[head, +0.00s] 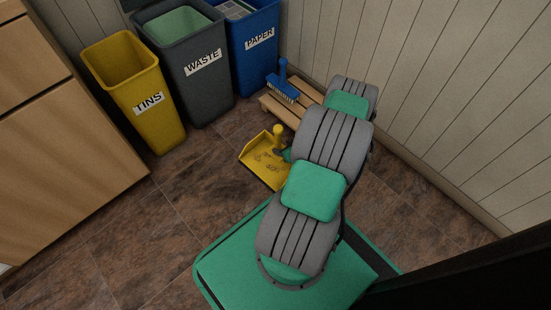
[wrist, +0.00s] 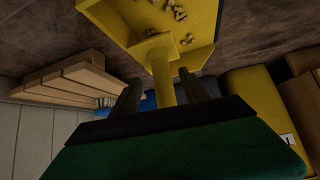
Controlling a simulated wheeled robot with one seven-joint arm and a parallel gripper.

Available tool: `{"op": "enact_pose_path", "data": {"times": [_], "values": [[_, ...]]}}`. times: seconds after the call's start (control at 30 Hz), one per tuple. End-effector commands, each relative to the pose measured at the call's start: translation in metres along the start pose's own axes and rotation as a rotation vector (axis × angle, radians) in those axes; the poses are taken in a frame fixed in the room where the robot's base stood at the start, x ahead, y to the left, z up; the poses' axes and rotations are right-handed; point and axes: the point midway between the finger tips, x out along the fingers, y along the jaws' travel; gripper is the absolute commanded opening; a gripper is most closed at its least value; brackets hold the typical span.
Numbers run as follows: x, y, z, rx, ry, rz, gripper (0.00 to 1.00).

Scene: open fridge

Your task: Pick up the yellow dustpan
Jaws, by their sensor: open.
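The yellow dustpan (head: 260,165) sits on the brown floor in the head view, its handle sticking up with a rounded knob. Brown crumbs lie in its pan. In the wrist view the dustpan (wrist: 205,22) fills the upper middle, and its handle comes down towards my gripper (wrist: 160,90). The two dark fingers are apart, one on each side of the handle in the picture. I cannot tell whether they touch it. In the head view my arm hides most of the gripper, just right of the dustpan.
A low wooden pallet (head: 272,106) with a blue brush (head: 283,85) stands behind the dustpan, by the panelled wall. Yellow TINS (head: 150,118), grey WASTE (head: 205,85) and blue PAPER (head: 258,55) bins stand at the back left. A wooden cabinet (head: 60,150) is at the left. Floor left of the dustpan is clear.

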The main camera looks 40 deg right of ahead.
Motion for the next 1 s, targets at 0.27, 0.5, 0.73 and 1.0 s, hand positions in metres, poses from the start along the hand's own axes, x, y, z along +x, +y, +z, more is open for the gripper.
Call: {"op": "enact_pose_path", "data": {"times": [0.27,0.5,0.73,1.0], "values": [[0.037,-0.003,-0.003,-0.001,0.000,-0.002,0.53],[0.036,-0.003,-0.004,-0.002,-0.001,-0.003,0.47],[0.036,-0.003,-0.004,-0.002,-0.001,-0.003,0.28],[0.036,-0.003,-0.004,-0.002,-0.001,-0.003,0.06]]}}
